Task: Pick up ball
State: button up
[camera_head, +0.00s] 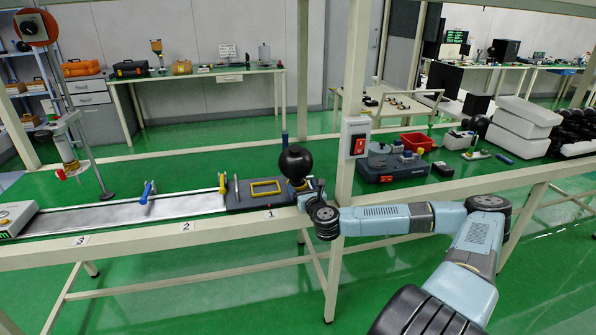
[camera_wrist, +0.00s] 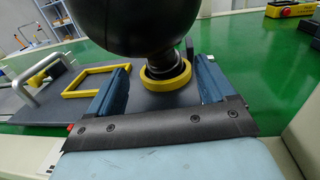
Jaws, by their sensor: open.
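The black ball (camera_head: 296,162) sits on a short dark stem at the right end of a dark board (camera_head: 238,200). In the wrist view the ball (camera_wrist: 150,22) fills the upper middle, with its top cut off. Its stem stands in a yellow ring (camera_wrist: 150,84) on the board. My gripper (camera_head: 308,186) is at the board's right end, close to the ball. In the wrist view my gripper (camera_wrist: 160,66) is open, its two blue fingers on either side of the stem below the ball. I see no contact with the stem.
A yellow frame (camera_head: 265,187) and a metal handle (camera_wrist: 38,88) are on the board left of the ball. A post with a red-switch box (camera_head: 355,138) stands just right of my gripper. A dark device (camera_head: 388,164) and red tray (camera_head: 417,142) lie beyond it.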

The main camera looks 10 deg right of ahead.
jog(key=shift+w+a+r, duration=0.15)
jog(key=shift+w+r, duration=0.05)
jog(key=shift+w, duration=1.2)
jog(key=shift+w+a+r, duration=0.15)
jog(key=shift+w, duration=1.25)
jog(key=shift+s+a, duration=0.1)
grip_shut()
